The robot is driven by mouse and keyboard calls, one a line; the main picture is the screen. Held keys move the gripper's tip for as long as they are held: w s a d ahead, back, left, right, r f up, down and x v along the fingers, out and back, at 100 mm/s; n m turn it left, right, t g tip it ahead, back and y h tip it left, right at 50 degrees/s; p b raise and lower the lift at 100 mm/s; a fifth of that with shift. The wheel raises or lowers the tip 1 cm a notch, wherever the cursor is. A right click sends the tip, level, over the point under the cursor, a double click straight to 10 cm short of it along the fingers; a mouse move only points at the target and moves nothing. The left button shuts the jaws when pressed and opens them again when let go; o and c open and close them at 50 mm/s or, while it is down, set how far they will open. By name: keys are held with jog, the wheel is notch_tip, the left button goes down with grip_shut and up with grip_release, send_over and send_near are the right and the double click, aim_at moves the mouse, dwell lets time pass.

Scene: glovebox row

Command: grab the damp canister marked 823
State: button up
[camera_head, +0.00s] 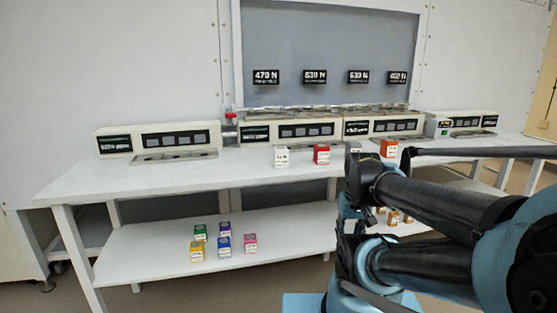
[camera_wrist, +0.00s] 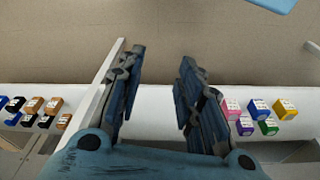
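Several small boxy canisters with white labels are in view; the labels are too small to read, so I cannot tell which is 823 or damp. On the tabletop are a white one (camera_head: 281,157), a red one (camera_head: 321,154) and an orange one (camera_head: 389,148). On the lower shelf are green (camera_head: 200,232), purple (camera_head: 225,229), yellow (camera_head: 197,251), blue (camera_head: 224,246) and pink (camera_head: 250,243) ones. The wrist view shows this group at right and orange (camera_wrist: 33,105) and dark ones at left. My gripper (camera_wrist: 161,60) is open and empty between the groups.
The white bench (camera_head: 120,181) carries several instrument panels (camera_head: 180,140) along its back. Numbered signs (camera_head: 266,77) hang on the grey window behind. My arm hides part of the bench's right side. The lower shelf (camera_head: 140,262) is clear at its left.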

jog(key=o, duration=0.4)
jog(key=shift+s+r, duration=0.25)
jog(key=o, duration=0.3)
jog(key=w+a+r+m, duration=0.1)
jog(key=w+r, duration=0.1)
jog(key=r, duration=0.1)
jog(key=w+r+m, duration=0.1)
jog(key=w+r, duration=0.1)
jog(key=r, duration=0.2)
jog(key=w+a+r+m, duration=0.1)
jog(key=w+r, duration=0.2)
jog(key=r, duration=0.1)
jog(key=shift+w+a+m, duration=0.1)
jog(key=shift+a+m, duration=0.25)
jog(key=shift+m, duration=0.05)
notch_tip(320, 180, up, 21)
jog(key=m+g, duration=0.2)
jog(key=m, duration=1)
send_over(281, 148)
jog(key=f, duration=1.1)
jog(key=shift+a, duration=0.25)
jog(key=shift+d+f, duration=0.2)
jog(key=shift+f, duration=2.8)
